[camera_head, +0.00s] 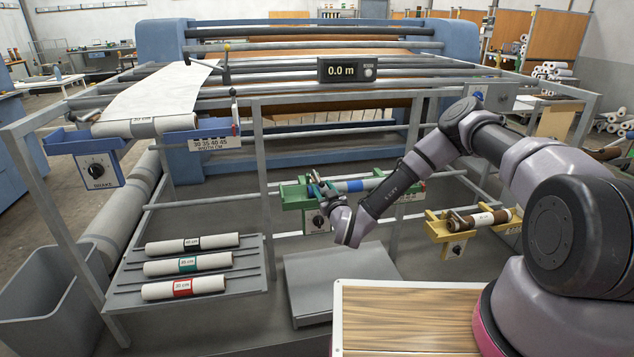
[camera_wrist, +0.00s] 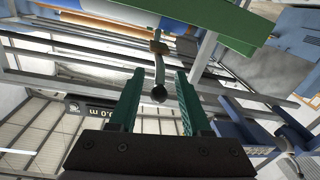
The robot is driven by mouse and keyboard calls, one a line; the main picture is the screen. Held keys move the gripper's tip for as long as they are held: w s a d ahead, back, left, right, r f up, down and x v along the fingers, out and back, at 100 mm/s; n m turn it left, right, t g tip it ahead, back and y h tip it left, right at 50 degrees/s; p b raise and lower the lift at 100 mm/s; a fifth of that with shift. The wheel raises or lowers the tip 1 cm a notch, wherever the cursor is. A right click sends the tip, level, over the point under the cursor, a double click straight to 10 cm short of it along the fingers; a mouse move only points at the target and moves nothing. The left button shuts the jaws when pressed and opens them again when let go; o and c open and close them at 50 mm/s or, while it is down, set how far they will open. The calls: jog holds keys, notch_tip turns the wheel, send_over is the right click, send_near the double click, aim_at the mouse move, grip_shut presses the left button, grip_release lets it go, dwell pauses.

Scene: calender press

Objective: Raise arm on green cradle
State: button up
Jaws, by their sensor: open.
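The green cradle (camera_head: 293,196) is mounted on the front rail of the press, with a dial box (camera_head: 317,221) below it. A roll with a blue band (camera_head: 355,186) lies on it. In the wrist view, part of the cradle is a green slab (camera_wrist: 235,22) at the top right. The cradle's arm (camera_wrist: 159,68) is a thin pale green lever with a dark ball knob (camera_wrist: 159,93), joined to a brownish pivot. My gripper (camera_wrist: 157,80) is open, with its green fingers on either side of the knob. No contact is visible. In the head view my gripper (camera_head: 318,184) partly covers the cradle's left end.
A blue cradle (camera_head: 81,142) holds a white roll (camera_head: 146,127) at left. A yellow cradle (camera_head: 440,233) holds a brown roll (camera_head: 464,221) at right. A rack (camera_head: 250,262) bears three white rolls. A wooden-topped table (camera_head: 405,320) stands in front. A display (camera_head: 347,69) reads 0.0 m.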

aim_at(317, 181)
jog(key=x, duration=0.5)
jog(key=shift+w, duration=0.1)
grip_shut()
jog(key=shift+a+f, duration=0.1)
dwell(1.2)
